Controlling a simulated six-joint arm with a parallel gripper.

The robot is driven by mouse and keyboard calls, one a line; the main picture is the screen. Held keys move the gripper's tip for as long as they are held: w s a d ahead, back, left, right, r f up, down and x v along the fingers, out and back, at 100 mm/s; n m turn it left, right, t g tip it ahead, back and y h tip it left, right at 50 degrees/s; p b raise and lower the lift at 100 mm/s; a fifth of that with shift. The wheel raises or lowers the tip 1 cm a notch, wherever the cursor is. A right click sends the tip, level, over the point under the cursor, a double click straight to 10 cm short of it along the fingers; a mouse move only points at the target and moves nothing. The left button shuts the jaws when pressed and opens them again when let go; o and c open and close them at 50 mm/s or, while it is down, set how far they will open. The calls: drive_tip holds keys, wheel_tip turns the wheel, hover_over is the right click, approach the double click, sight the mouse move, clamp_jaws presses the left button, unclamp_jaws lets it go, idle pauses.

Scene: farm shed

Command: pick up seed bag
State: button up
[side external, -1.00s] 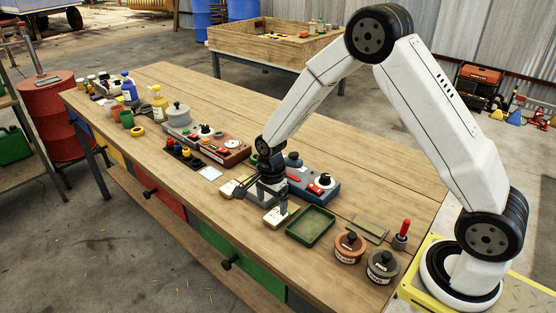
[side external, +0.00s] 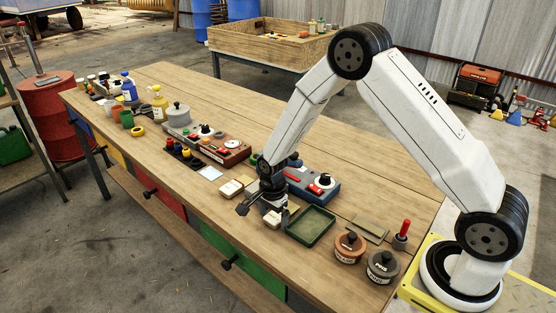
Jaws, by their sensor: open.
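Two small cream packets that look like seed bags lie on the workbench (side external: 340,200) in the side external view. One cream bag (side external: 230,188) lies to the left of my gripper, in the open. The other cream bag (side external: 271,218) lies under my gripper (side external: 264,212), left of the green tray, and is partly hidden by it. My gripper points down and is open, with one finger to the left of this bag and the other at its right. I cannot tell whether the fingers touch it.
A green tray (side external: 311,241) stands close on the right. A blue control box (side external: 322,189) sits behind my gripper. Two lidded pots (side external: 349,247) are farther right. A brown control box (side external: 222,150) and bottles are to the left. The bench's front strip is mostly clear.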

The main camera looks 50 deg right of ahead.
drive_tip(key=c, duration=1.2)
drive_tip(key=shift+o, duration=0.2)
drive_tip(key=shift+r, duration=0.2)
drive_tip(key=shift+r, duration=0.8)
drive_tip(key=s+r, duration=1.1)
drive_tip(key=s, duration=0.3)
